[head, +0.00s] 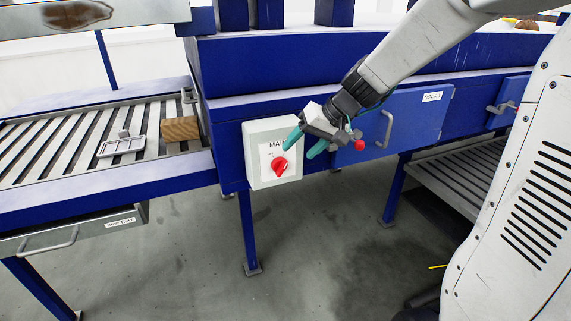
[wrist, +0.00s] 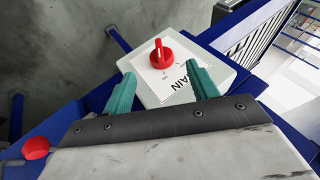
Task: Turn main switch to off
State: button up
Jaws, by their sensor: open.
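The main switch is a red rotary knob (head: 279,166) on a white box (head: 257,136) labelled MAIN, fixed to the front of the blue gantry. In the wrist view the knob (wrist: 160,54) lies ahead of my fingertips, on the box's white label plate (wrist: 172,76). My gripper (head: 305,144) has two teal fingers and is in front of the box, at its upper right. In the wrist view my gripper (wrist: 162,86) is open, with its fingers apart and nothing between them. The knob is apart from both fingers. The knob's exact setting is too small to read.
A blue door (head: 415,118) with a handle is right of the box, behind my arm. A slatted conveyor (head: 75,140) at left carries a brown block (head: 180,128) and a metal frame (head: 121,146). A labelled drawer (head: 85,232) hangs below it. The floor below the box is clear.

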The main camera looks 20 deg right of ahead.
aim_at(287, 162)
jog(key=x, duration=0.7)
jog(key=shift+w+a+f, duration=0.15)
jog(key=shift+w+f, duration=0.05)
jog(key=shift+f, duration=0.1)
jog(key=c, duration=1)
